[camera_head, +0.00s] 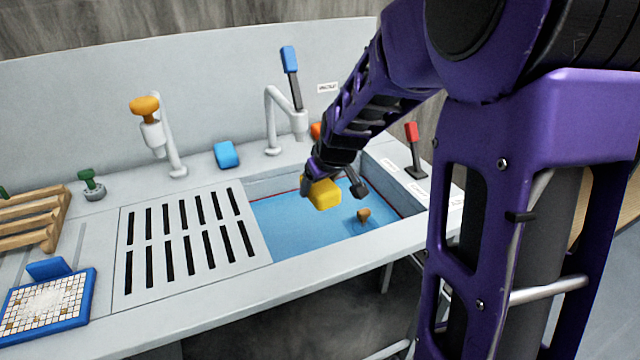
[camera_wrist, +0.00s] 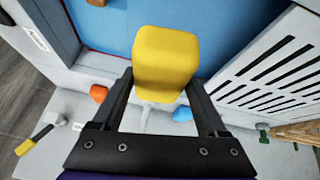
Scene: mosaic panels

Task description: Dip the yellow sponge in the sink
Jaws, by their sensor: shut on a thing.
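The yellow sponge (camera_head: 323,193) is a rounded block held at the end of my arm, over the sink (camera_head: 290,222) with its blue interior. In the wrist view the yellow sponge (camera_wrist: 166,62) sits between my gripper's fingers (camera_wrist: 160,92), and the blue of the sink (camera_wrist: 225,25) is beyond it. My gripper (camera_head: 335,185) is shut on the sponge, inside the outline of the basin. I cannot tell whether the sponge touches the blue surface. A small brown knob (camera_head: 363,215) stands in the basin, right of the sponge.
A slotted drainboard (camera_head: 190,240) lies left of the sink. A white faucet (camera_head: 272,120) stands behind it, with a blue sponge (camera_head: 226,154) nearby. A red-handled lever (camera_head: 412,140) is right of the basin. A blue-framed mosaic panel (camera_head: 50,305) lies at left.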

